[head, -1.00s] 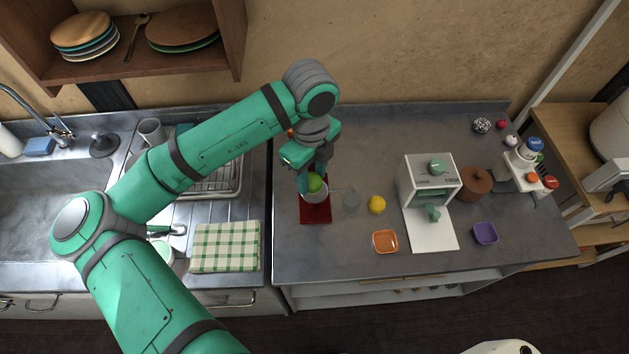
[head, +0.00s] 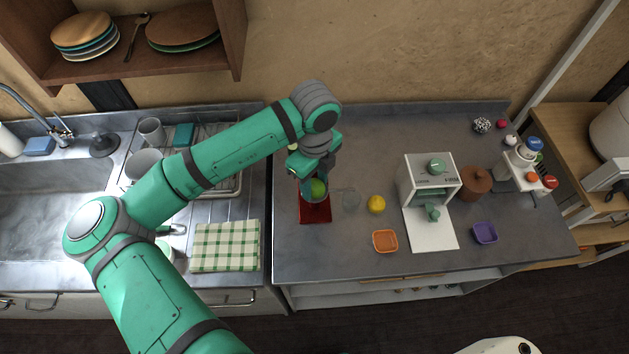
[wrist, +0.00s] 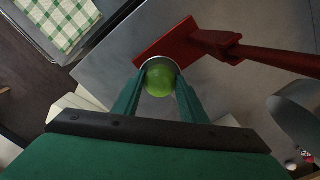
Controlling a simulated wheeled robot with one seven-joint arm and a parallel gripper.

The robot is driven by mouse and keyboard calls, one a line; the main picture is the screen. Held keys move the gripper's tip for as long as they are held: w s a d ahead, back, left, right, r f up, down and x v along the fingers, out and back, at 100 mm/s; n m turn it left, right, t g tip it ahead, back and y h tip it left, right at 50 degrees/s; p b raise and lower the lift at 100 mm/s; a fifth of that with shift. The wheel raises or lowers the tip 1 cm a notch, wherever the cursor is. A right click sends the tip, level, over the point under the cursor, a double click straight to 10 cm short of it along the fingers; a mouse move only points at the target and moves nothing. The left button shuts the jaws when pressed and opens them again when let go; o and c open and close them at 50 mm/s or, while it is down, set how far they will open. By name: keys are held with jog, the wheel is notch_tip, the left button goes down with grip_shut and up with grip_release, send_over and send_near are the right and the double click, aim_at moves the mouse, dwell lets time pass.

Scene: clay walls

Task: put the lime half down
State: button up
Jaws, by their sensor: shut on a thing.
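My gripper (head: 317,183) is shut on the green lime half (head: 318,188), over the left part of the grey counter. In the wrist view the lime half (wrist: 160,80) sits between the two fingertips, its rounded green side towards the camera. A pale grey rim curves around its far side; I cannot tell whether this is a cup or part of something else. A red flat base (head: 315,213) lies below and beside the lime half. In the wrist view a red arm (wrist: 270,55) reaches out from it to the right. Whether the lime half touches anything below is hidden.
Further right are an orange dish (head: 385,241), a white machine (head: 430,180), a brown pot (head: 475,184) and a purple dish (head: 485,233). The front left counter is clear.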

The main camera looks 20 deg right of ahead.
aim_at(314, 182)
jog(key=shift+s+f, duration=0.15)
jog(key=shift+f, duration=0.45)
jog(key=o, duration=1)
jog(key=shift+a, duration=0.1)
jog(key=shift+w+r, duration=0.2)
jog(key=shift+r, duration=0.25)
notch_tip(314, 182, up, 12)
jog(key=shift+r, duration=0.25)
